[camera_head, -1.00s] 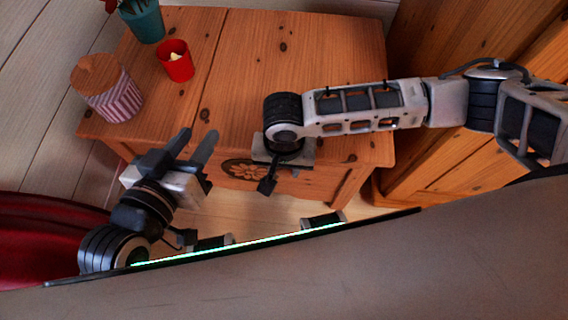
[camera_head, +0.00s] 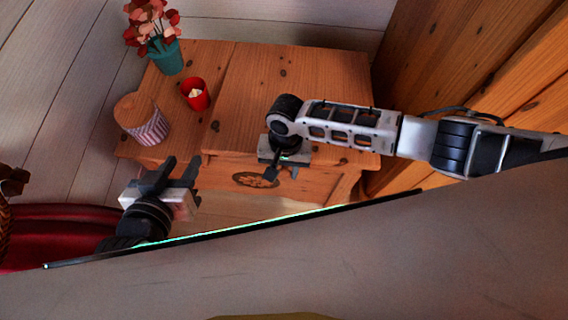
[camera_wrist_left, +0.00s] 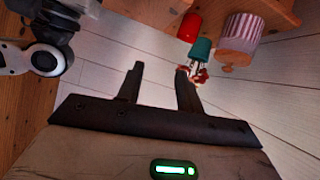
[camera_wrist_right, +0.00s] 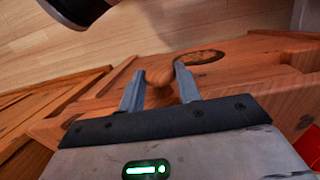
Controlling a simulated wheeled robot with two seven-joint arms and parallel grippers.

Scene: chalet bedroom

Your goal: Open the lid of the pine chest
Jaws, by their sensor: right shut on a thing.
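The pine chest (camera_head: 150,155) stands ahead, with its lid (camera_head: 250,80) forming the right part of the top. The lid looks down or nearly so; I cannot tell if there is a small gap. My right gripper (camera_head: 272,178) is at the lid's front edge. The knob is hidden in the head view. My left gripper (camera_head: 178,168) is open and empty, in front of the chest's left part, apart from it.
A striped jar (camera_head: 150,128) with a wooden top, a red candle cup (camera_head: 196,95) and a teal pot (camera_head: 166,58) with red flowers stand on the chest's fixed left part. A wooden cabinet (camera_head: 470,60) is close at the right.

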